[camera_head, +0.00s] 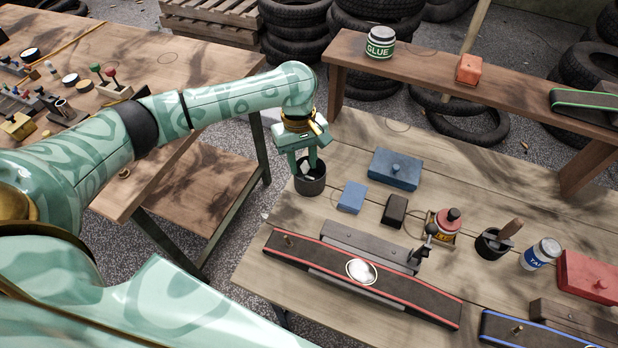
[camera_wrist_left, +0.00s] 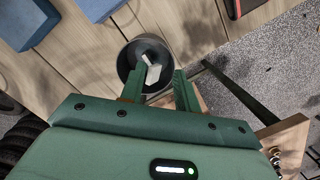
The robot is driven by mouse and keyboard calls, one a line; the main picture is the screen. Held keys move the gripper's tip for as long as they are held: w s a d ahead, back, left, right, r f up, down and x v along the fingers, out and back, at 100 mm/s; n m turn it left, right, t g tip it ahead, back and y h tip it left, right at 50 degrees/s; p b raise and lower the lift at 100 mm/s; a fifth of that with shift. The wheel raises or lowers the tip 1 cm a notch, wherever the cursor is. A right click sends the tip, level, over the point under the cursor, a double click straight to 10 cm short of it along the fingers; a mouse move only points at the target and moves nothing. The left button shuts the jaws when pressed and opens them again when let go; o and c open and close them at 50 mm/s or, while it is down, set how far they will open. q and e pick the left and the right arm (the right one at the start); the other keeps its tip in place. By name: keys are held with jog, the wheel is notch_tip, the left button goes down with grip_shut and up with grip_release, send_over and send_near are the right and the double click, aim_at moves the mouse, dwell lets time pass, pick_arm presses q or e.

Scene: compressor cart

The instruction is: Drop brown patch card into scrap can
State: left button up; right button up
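The scrap can (camera_head: 311,187) is a small dark round can at the left far corner of the right-hand workbench. My left gripper (camera_head: 304,165) points down over its mouth, fingertips at about the rim. In the left wrist view the fingers (camera_wrist_left: 159,82) stand apart, with the can (camera_wrist_left: 124,65) below and beyond them. A pale scrap (camera_wrist_left: 152,72) shows between the fingertips and appears to lie inside the can; I see neither finger touching it. I cannot make out a brown patch card in either view. My right gripper is out of view.
Blue blocks (camera_head: 352,197) (camera_head: 394,170) and a black block (camera_head: 395,210) stand right of the can. A raised shelf (camera_head: 440,88) runs behind, with a glue tin (camera_head: 380,44). A gap separates this bench from the left table (camera_head: 180,150).

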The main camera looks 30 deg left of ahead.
pick_arm(q)
jog(key=shift+r, duration=0.4)
notch_tip(320, 180, up, 15)
jog(key=w+a+p, duration=0.1)
jog(key=p, duration=0.7)
jog(key=shift+w+a+r, duration=0.15)
jog(key=shift+w+a, duration=0.2)
jog(key=shift+a, duration=0.05)
